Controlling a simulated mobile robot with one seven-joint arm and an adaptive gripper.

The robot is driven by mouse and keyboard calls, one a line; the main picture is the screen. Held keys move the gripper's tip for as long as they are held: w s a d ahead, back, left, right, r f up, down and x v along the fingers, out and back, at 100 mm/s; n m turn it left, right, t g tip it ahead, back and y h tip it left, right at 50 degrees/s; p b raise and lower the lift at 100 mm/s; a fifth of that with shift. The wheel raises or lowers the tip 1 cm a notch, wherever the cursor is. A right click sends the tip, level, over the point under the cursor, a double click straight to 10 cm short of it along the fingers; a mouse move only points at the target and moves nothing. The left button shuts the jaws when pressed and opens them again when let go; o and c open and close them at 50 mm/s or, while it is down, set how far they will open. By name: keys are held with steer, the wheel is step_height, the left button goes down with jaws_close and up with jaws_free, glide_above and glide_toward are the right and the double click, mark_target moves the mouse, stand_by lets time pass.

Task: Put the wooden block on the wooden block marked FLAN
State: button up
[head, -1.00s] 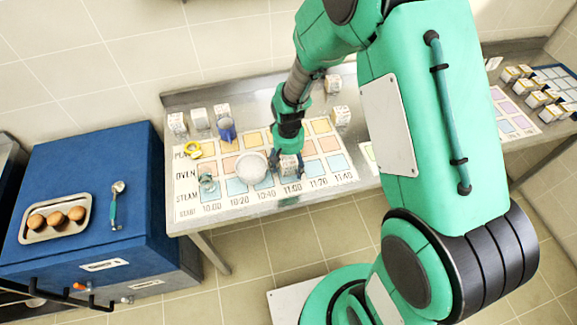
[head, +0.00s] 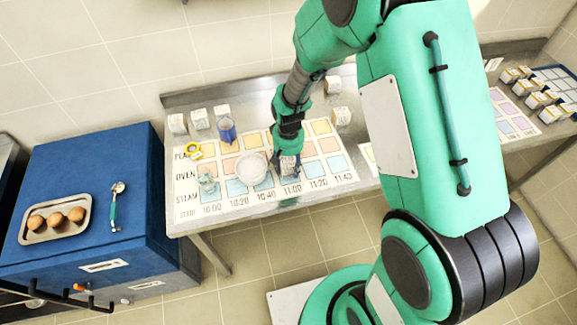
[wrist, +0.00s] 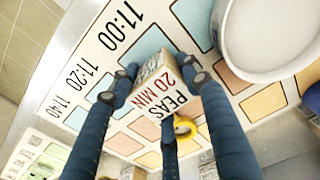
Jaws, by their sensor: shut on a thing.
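My gripper (wrist: 160,88) is shut on a wooden block (wrist: 156,75) whose face reads PEAS 20 MIN. In the head view my gripper (head: 289,160) is over the 11:00 column of the printed chart, with the block (head: 288,168) largely hidden by its fingers. I cannot tell whether the block touches the chart. Other pale blocks stand at the back of the table: a left one (head: 177,123), two beside it (head: 199,119) (head: 221,112), one behind my arm (head: 332,85) and one at right (head: 341,116). No FLAN marking is readable.
A white bowl (head: 251,168) stands just left of my gripper. Chart cells to the right are clear. Several blocks (head: 540,98) stand on the far-right counter.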

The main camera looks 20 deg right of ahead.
mark_target(289, 161)
steer(key=shift+r, duration=0.8)
step_height(289, 161, up, 2)
steer(key=shift+r+p, duration=0.15)
steer(key=shift+p, duration=0.35)
steer(key=s, duration=0.5)
steer(key=s+d+p, duration=0.1)
steer(key=s, duration=0.4)
steer(key=s+r, duration=0.1)
steer(key=s, duration=0.5)
steer(key=shift+d, duration=0.2)
steer(key=shift+w+r, duration=0.1)
steer(key=shift+w, duration=0.05)
